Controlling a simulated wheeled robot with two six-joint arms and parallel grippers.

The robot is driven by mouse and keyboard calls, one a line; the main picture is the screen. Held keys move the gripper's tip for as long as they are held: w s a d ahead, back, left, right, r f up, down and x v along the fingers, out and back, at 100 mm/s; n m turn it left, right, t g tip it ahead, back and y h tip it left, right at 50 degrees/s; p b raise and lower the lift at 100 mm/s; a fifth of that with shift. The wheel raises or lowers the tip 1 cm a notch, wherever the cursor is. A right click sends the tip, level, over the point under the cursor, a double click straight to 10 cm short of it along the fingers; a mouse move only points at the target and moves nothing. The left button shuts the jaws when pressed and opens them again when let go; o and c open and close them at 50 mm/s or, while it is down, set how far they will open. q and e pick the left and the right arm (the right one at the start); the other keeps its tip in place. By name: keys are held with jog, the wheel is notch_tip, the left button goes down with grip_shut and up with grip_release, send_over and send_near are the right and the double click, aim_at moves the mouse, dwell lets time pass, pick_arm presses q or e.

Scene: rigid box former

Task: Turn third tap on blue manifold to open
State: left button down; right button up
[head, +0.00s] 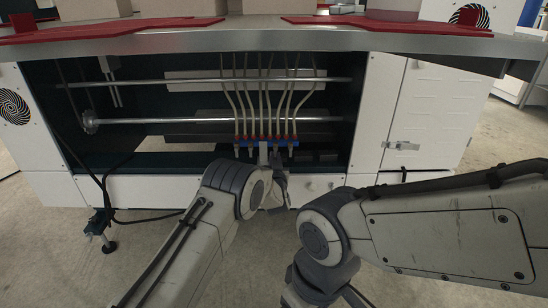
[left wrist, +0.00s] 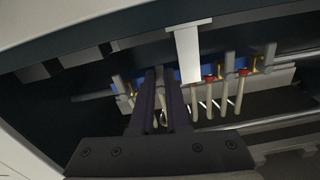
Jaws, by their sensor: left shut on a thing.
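The blue manifold (head: 284,143) hangs inside the machine's open bay, with several pale hoses coming down to it. In the left wrist view the manifold (left wrist: 188,75) shows partly behind a white bracket (left wrist: 188,52). Several taps sit along it; red parts (left wrist: 243,72) and yellow parts (left wrist: 254,63) show to the right of the bracket. My left gripper (left wrist: 159,76) is shut on a tap at the manifold, left of the bracket. The fingers hide most of that tap, so its position is unclear. In the head view my left gripper (head: 275,180) is just below the manifold. My right gripper is out of view.
Metal rails (head: 200,121) run across the bay behind the manifold. The tabletop edge (head: 270,40) overhangs the bay. A white cabinet door (head: 425,115) with a latch stands at right. A black cable (head: 105,185) hangs at left. My right arm fills the lower right.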

pick_arm(q)
jog(key=shift+d+f+n, duration=0.1)
jog(key=shift+d+n, duration=0.05)
jog(key=shift+n, duration=0.45)
jog(key=c, duration=0.9)
grip_release()
jog(key=s+p, duration=0.5)
jog(key=s, duration=0.5)
jog(key=shift+s, duration=0.3)
